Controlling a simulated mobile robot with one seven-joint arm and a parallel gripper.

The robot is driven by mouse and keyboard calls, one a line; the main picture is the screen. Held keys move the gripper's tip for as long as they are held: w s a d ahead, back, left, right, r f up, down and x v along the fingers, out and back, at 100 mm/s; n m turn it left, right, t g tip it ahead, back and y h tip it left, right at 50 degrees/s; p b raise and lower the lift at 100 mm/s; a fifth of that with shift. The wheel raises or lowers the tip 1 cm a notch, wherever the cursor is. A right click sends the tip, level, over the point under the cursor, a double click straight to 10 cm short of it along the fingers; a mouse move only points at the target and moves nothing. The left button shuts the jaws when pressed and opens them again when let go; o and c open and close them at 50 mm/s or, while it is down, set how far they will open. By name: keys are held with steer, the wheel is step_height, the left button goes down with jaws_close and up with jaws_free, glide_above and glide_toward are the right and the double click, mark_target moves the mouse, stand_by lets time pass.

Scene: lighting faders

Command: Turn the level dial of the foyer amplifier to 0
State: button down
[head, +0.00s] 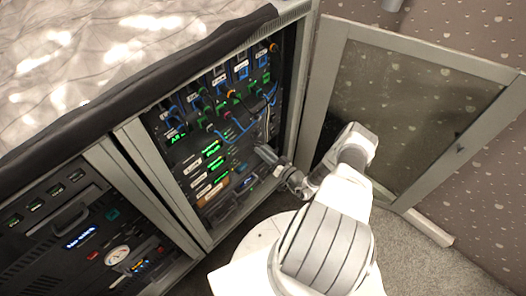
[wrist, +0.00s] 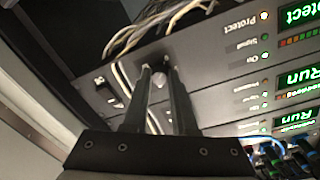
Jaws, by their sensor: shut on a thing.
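The rack holds a stack of amplifiers (head: 213,148) with green displays in the head view; their name labels are too small to read. My gripper (head: 264,153) reaches in from the right to the right part of these panels. In the wrist view my gripper (wrist: 157,72) has its two fingers on either side of a small pale knob (wrist: 158,80) on a dark amplifier panel (wrist: 210,62), shut on it. The fingers hide most of the knob, and its scale and pointer cannot be read.
Loose cables (wrist: 150,25) run close to the fingers. Blue patch cables (head: 235,128) hang above the amplifiers. The open glass door (head: 410,110) stands right of my arm. A second rack bay (head: 80,235) with a gauge is at lower left.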

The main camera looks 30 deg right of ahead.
steer(key=shift+d, duration=0.15)
steer(key=c, duration=0.7)
jaws_free()
steer(key=shift+s, duration=0.1)
steer(key=p+v, duration=0.2)
steer(key=v, duration=1.5)
steer(key=shift+s+p, duration=0.15)
steer(key=shift+p, duration=0.15)
